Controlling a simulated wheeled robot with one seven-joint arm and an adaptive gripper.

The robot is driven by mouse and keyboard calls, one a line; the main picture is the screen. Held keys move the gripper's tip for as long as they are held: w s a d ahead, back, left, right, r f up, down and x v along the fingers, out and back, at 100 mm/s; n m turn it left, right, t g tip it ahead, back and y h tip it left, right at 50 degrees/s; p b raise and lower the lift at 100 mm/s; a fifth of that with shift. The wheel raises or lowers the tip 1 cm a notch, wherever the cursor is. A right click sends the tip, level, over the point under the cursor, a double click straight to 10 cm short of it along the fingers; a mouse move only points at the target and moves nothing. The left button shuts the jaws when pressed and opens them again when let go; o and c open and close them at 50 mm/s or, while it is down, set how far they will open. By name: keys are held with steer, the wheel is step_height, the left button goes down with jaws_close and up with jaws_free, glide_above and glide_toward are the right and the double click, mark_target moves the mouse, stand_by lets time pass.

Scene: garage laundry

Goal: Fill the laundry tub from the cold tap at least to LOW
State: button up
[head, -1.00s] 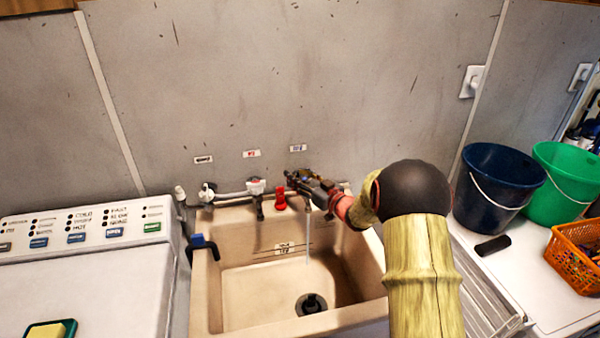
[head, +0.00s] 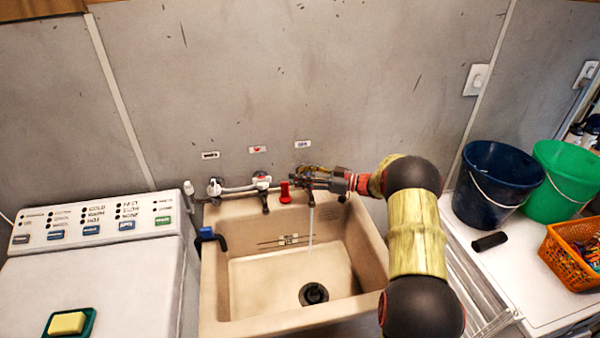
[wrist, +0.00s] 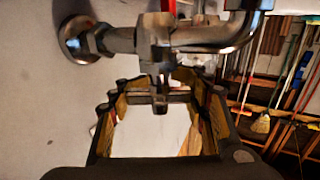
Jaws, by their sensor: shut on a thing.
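The beige laundry tub (head: 212,300) stands in the middle of the head view. Its back inner wall bears a small label with lines (head: 288,240), too small to read. A dark round drain fitting (head: 313,293) sits in the floor; I cannot tell whether it is plugged. My gripper (head: 308,178) is shut at the tap under the blue label (head: 303,144), reaching in from the right and hiding most of that tap. A thin stream of water (head: 310,240) falls below it into the tub. In the wrist view, metal tap parts (wrist: 160,40) show above and between my fingers.
A red fitting (head: 284,192) and a white-handled tap (head: 262,183) stand left of my gripper. A blue lever (head: 208,238) is at the tub's left rim. A washer (head: 90,270) stands left; navy (head: 490,185) and green (head: 565,180) buckets stand right.

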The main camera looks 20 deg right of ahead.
stand_by(0.4)
steer(key=o, duration=1.4)
steer(key=shift+c, duration=0.2)
steer(key=v, duration=1.2)
